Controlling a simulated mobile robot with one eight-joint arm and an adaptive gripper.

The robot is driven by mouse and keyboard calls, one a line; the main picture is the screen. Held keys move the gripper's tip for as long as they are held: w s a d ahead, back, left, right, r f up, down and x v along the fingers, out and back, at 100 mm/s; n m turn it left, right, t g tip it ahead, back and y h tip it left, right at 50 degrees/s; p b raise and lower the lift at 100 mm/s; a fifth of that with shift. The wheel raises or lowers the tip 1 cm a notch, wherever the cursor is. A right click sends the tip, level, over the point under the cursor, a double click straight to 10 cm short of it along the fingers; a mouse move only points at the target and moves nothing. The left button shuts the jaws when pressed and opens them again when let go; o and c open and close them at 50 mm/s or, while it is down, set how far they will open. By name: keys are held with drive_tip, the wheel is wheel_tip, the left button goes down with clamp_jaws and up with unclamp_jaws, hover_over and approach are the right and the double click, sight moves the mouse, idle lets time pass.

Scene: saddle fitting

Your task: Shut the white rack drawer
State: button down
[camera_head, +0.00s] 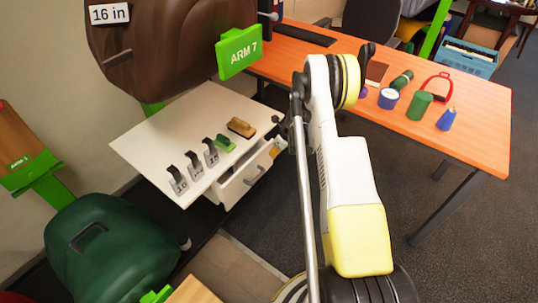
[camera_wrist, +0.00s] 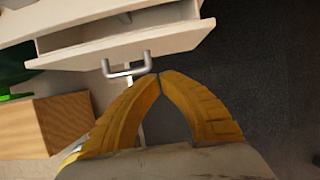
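The white rack drawer (camera_head: 240,185) sits under the white rack top in the head view and stands partly open, its inside showing. Its front (camera_wrist: 165,42) crosses the upper part of the wrist view. The grey bar handle (camera_wrist: 128,70) sticks out from that front, and it also shows in the head view (camera_head: 256,176). My gripper (camera_wrist: 160,75) has its yellow fingers together at the tips, with nothing seen between them. The tips appear just right of the handle in the wrist view; whether they touch it I cannot tell. I cannot make out the fingers in the head view.
The white rack top (camera_head: 150,130) carries several small metal pieces, a green piece (camera_head: 225,143) and a brown brush-like block (camera_head: 241,127). A brown saddle (camera_head: 160,45) hangs above it. A wooden block (camera_wrist: 62,122) stands left of my fingers. Dark floor lies to the right.

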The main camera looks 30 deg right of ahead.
drive_tip(key=a+p+v, duration=0.1)
drive_tip(key=p+v, duration=0.1)
drive_tip(key=v, duration=0.4)
drive_tip(key=b, duration=0.3)
approach(262, 158)
drive_tip(key=s+a+f, duration=0.2)
drive_tip(key=s+f, duration=0.2)
drive_tip(key=w, duration=0.1)
drive_tip(key=w+b, duration=0.1)
drive_tip(key=w+a, duration=0.1)
drive_tip(key=shift+w+f, duration=0.1)
drive_tip(key=shift+f, duration=0.2)
drive_tip(key=shift+w+a+r, duration=0.15)
drive_tip(key=shift+w, duration=0.35)
